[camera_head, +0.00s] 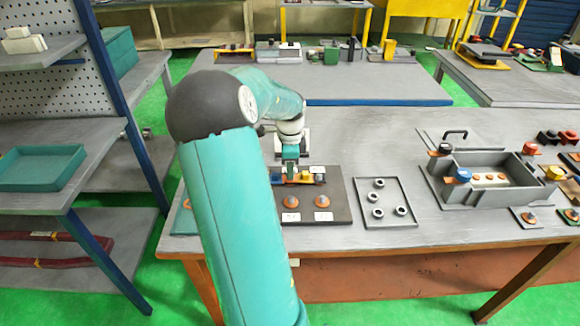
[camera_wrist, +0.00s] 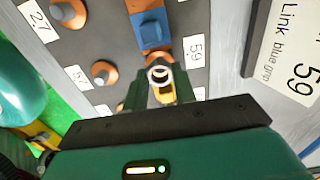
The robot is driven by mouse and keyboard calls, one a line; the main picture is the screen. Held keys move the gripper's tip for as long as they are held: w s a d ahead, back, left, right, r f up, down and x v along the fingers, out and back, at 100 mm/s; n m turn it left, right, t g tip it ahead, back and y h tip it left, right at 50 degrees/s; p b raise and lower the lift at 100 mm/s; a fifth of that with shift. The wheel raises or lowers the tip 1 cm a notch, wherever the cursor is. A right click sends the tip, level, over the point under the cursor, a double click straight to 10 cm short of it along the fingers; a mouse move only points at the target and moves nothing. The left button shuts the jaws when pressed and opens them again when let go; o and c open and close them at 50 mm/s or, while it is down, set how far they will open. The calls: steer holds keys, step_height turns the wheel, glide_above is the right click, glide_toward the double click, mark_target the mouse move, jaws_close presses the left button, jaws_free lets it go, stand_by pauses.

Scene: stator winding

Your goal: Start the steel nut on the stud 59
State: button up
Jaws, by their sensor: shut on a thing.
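My gripper (camera_head: 291,176) points down over the back of a dark board (camera_head: 335,212). In the wrist view its fingers (camera_wrist: 159,84) are shut on a small steel nut (camera_wrist: 157,72), seen as a bright ring with a dark hole. Just beyond the nut are an orange base and a blue block (camera_wrist: 150,28), beside a label reading 59 (camera_wrist: 195,49). The nut and fingers cover the spot below them, so I cannot tell whether the nut touches stud 59. A yellow piece (camera_wrist: 168,95) shows between the fingers.
Other orange-based studs (camera_wrist: 103,72) stand on the board beside white labels. A shallow grey tray (camera_head: 398,222) with several nuts lies to the right. A card reading "Link blue grip 59" (camera_wrist: 287,55) lies right in the wrist view. A grey open box (camera_head: 500,195) stands further right.

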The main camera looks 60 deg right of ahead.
steer(key=shift+f, duration=0.85)
stand_by(1.7)
steer(key=m, duration=0.6)
steer(key=o, duration=0.9)
steer(key=shift+o, duration=0.2)
steer(key=shift+r, duration=3.55)
